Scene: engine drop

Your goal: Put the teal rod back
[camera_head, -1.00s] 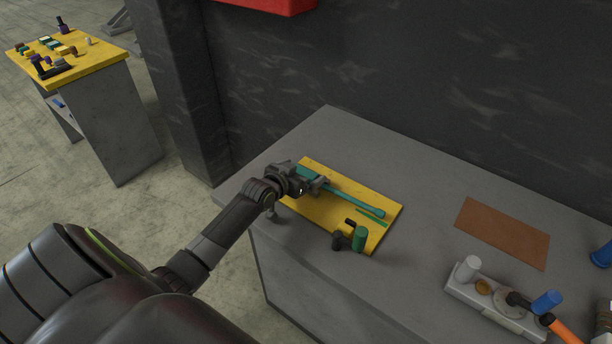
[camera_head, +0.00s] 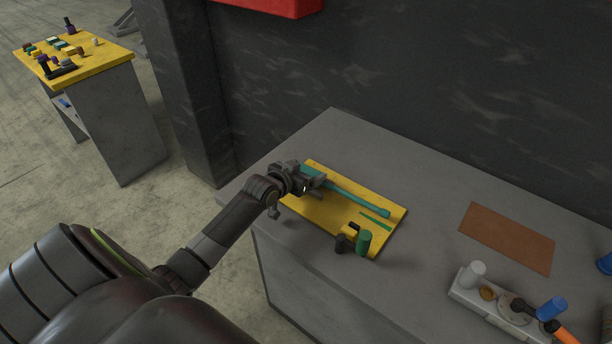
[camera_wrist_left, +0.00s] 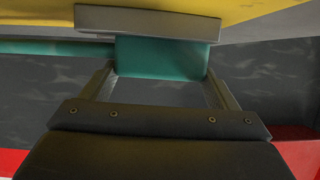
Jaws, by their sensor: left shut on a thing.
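The teal rod (camera_head: 350,196) lies low along the yellow board (camera_head: 330,213) on the grey bench, its free end pointing right. My left gripper (camera_head: 314,182) is shut on the rod near its left end. In the left wrist view, the teal piece (camera_wrist_left: 160,58) sits between the fingers, with the yellow surface (camera_wrist_left: 40,14) close by. I cannot tell whether the rod touches the board. A thin teal strip on the board (camera_head: 376,218) marks a slot or mark beside the rod. My right gripper does not show.
A green cylinder (camera_head: 364,242) and a black part (camera_head: 345,240) stand at the board's front edge. A brown mat (camera_head: 507,238) and a grey holder (camera_head: 467,291) with several tools are to the right. A second yellow-topped table (camera_head: 95,62) stands far left.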

